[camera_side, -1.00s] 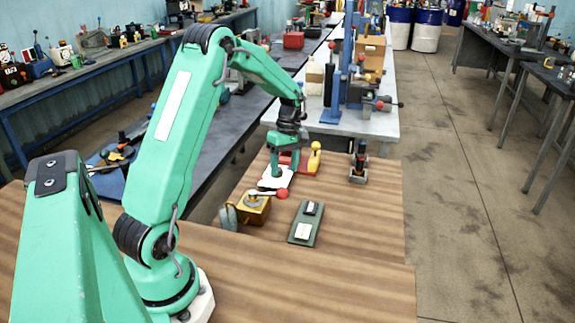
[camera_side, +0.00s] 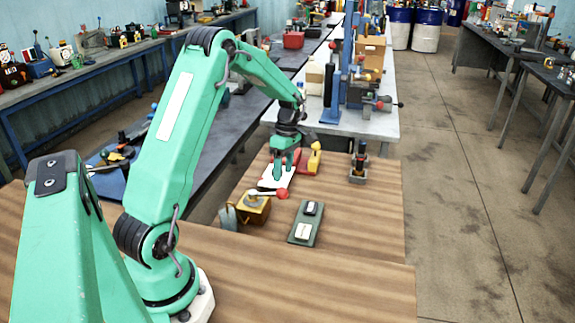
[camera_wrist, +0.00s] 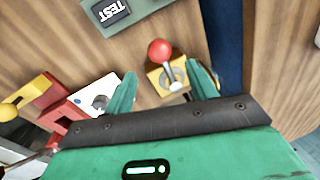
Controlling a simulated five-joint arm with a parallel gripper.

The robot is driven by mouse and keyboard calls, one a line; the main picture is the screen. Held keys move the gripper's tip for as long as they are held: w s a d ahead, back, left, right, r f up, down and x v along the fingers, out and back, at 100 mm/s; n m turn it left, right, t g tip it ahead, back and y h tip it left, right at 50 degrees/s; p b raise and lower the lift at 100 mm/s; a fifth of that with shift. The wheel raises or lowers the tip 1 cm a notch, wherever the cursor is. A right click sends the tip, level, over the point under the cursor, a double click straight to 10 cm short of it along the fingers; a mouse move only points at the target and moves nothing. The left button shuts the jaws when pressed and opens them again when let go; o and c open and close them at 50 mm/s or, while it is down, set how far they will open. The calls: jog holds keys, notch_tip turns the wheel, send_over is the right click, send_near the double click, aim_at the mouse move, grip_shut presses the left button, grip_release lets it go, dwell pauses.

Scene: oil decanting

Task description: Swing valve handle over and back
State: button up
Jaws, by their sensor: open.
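The valve is a yellow block (camera_side: 256,210) with a pale metal handle that ends in a red ball (camera_side: 282,194). In the side view the handle points right from the block. In the wrist view the red ball (camera_wrist: 160,49) stands beyond the yellow block (camera_wrist: 157,80), and the block shows between my fingertips. My gripper (camera_side: 285,170) is open and empty, above and behind the valve, apart from the handle in the side view. Its two green fingers also show in the wrist view (camera_wrist: 163,88).
A grey-green plate (camera_side: 303,235) marked TEST in the wrist view lies right of the valve. A white plate (camera_side: 268,183), a red-and-yellow fixture (camera_side: 313,160) and a small dark device (camera_side: 359,163) are behind. The wooden bench front right is clear.

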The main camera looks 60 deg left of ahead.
aim_at(282, 189)
jog(key=shift+s+d+f, duration=0.15)
jog(key=shift+s+f, duration=0.05)
jog(key=shift+f, duration=0.95)
jog(key=shift+s+d+f, duration=0.1)
jog(key=shift+s+f, duration=0.05)
jog(key=shift+f, duration=0.95)
jog(key=shift+s+d+f, duration=0.15)
jog(key=shift+s+f, duration=0.05)
jog(key=shift+f, duration=0.95)
jog(key=shift+c, duration=0.5)
grip_shut()
